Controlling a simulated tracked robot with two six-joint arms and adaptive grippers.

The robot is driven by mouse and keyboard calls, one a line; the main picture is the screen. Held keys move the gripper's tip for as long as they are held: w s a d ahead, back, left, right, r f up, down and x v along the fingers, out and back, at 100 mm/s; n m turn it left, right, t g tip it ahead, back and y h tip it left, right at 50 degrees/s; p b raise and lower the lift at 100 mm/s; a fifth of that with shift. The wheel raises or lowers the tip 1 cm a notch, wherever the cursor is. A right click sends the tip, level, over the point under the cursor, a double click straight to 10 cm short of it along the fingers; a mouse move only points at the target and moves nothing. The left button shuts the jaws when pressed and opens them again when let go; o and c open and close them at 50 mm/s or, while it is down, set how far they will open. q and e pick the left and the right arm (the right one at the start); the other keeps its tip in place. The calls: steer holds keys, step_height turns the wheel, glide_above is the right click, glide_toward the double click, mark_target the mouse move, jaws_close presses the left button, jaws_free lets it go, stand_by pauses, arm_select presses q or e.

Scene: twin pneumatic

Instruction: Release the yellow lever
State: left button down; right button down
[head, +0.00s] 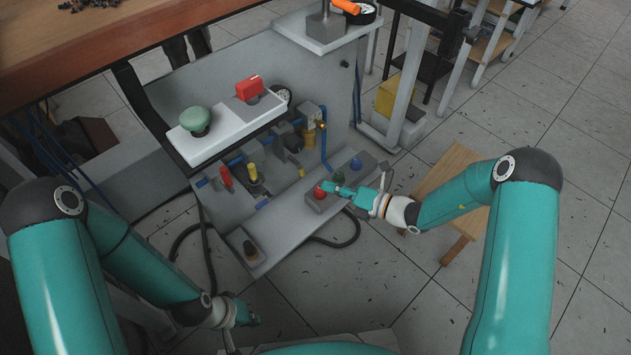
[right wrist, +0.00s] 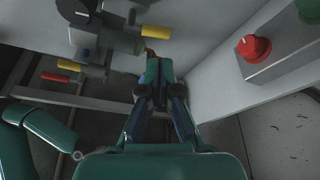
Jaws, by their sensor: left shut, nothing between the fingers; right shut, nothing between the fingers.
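Yellow handles show on the valve gear inside the grey cabinet. An upright yellow lever (head: 252,172) with a dark base stands beside a red lever (head: 226,178). In the right wrist view, a yellow handle (right wrist: 155,32) lies just beyond my fingertips, with a visible gap. I cannot tell if these are the same part. My right gripper (head: 324,187) is shut and empty, over the button panel in the head view; it also shows in the right wrist view (right wrist: 157,65). My left gripper (head: 252,318) is shut and empty, low at the front, away from the cabinet.
A red button (head: 318,194) sits under my right fingers in the head view, near a blue button (head: 356,164). A white shelf (head: 221,139) with a green mushroom button (head: 195,120) overhangs the valve gear. A wooden stool (head: 450,168) stands behind my right forearm.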

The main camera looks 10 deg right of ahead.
steer(key=v, duration=0.5)
steer(key=shift+s+d+r, duration=0.1)
steer(key=shift+s+d, duration=0.15)
steer(key=shift+d, duration=0.05)
